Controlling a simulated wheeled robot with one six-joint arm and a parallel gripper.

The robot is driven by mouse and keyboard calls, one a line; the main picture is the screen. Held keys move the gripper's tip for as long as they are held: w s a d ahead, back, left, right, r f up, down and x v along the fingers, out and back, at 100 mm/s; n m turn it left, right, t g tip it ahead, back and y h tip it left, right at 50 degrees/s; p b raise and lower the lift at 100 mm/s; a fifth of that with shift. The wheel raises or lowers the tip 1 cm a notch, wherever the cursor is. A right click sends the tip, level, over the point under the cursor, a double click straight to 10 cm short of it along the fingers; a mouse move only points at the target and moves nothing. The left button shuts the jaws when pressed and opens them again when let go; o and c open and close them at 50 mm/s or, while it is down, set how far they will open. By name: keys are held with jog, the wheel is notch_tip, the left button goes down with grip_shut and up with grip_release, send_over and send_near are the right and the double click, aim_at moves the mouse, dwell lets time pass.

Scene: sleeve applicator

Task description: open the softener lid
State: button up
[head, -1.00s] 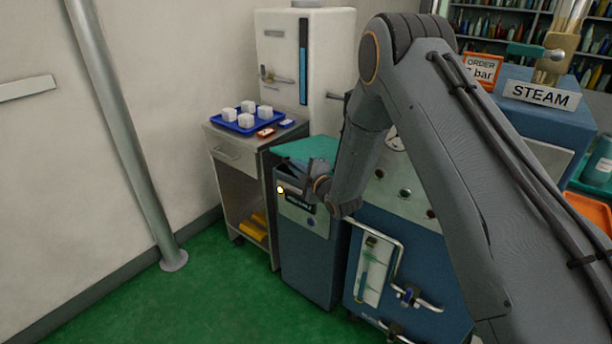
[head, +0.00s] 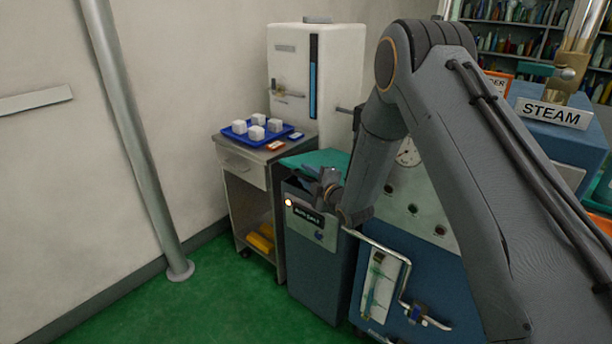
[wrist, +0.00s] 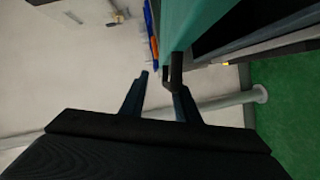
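The softener is a dark blue cabinet (head: 318,265) with a teal lid (head: 322,158) on top and a grey front panel. The lid also fills the top of the wrist view (wrist: 190,22), with a dark handle (wrist: 175,72) at its edge. A dark band shows beside the lid there; I cannot tell whether the lid is raised. My gripper (wrist: 162,82) is open, its two fingers apart. The handle is close to the right finger's tip; whether they touch is unclear. In the head view my gripper (head: 322,180) is at the lid's front edge, partly hidden by my wrist.
A grey trolley (head: 240,160) with a blue tray (head: 240,130) of white cubes stands left of the softener. A blue machine (head: 400,260) with a bent metal pipe stands close on the right. Green floor (head: 215,300) is free in front.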

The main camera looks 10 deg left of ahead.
jog(key=v, duration=0.7)
jog(key=shift+b, duration=0.35)
jog(key=shift+d, duration=0.15)
